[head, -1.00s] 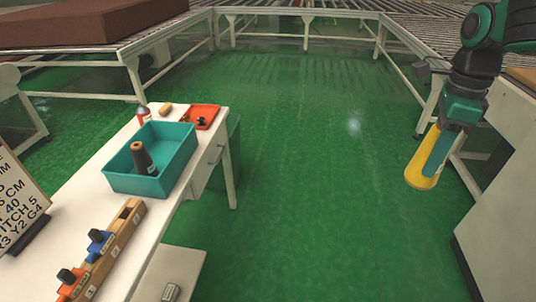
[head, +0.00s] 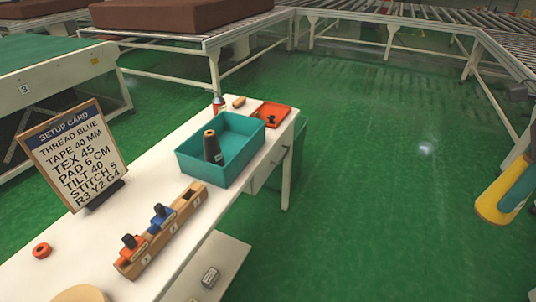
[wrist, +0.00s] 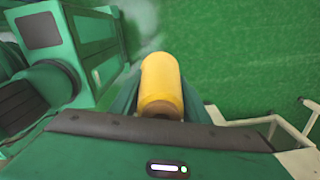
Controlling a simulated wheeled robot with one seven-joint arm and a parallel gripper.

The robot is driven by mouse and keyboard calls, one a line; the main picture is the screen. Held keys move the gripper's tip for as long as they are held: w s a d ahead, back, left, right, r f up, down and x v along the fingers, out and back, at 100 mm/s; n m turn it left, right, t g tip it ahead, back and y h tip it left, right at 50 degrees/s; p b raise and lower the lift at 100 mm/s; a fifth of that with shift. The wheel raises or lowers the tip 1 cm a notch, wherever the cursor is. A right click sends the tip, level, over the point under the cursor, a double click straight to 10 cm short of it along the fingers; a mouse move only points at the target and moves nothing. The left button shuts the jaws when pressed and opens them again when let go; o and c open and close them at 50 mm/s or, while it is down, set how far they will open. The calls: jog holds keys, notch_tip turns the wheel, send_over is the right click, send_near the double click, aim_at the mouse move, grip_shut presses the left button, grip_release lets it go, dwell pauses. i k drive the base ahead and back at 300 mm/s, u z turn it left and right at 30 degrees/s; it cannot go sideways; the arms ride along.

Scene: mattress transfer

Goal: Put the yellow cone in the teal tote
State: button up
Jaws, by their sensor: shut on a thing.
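The yellow cone (head: 492,207) is at the right edge of the head view, above the green floor and well to the right of the white table. My gripper (head: 516,190) is shut on it, partly cut off by the picture edge. In the wrist view the yellow cone (wrist: 161,85) sits between the teal fingers of my gripper (wrist: 160,105). The teal tote (head: 236,168) stands on the white table at its far end. A dark brown cone (head: 211,147) stands upright inside the tote.
On the white table (head: 215,235) are a wooden rack (head: 187,206) with orange and blue pieces, a setup card (head: 75,150) and an orange tray (head: 272,113). A red-and-white bottle (head: 218,104) stands behind the tote. Green floor (head: 370,200) is open between table and cone.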

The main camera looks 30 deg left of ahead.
aim_at(236, 145)
jog(key=z, duration=0.05)
jog(key=i, duration=1.35)
jog(key=u, duration=1.6)
jog(key=i, duration=1.05)
jog(key=z, duration=0.1)
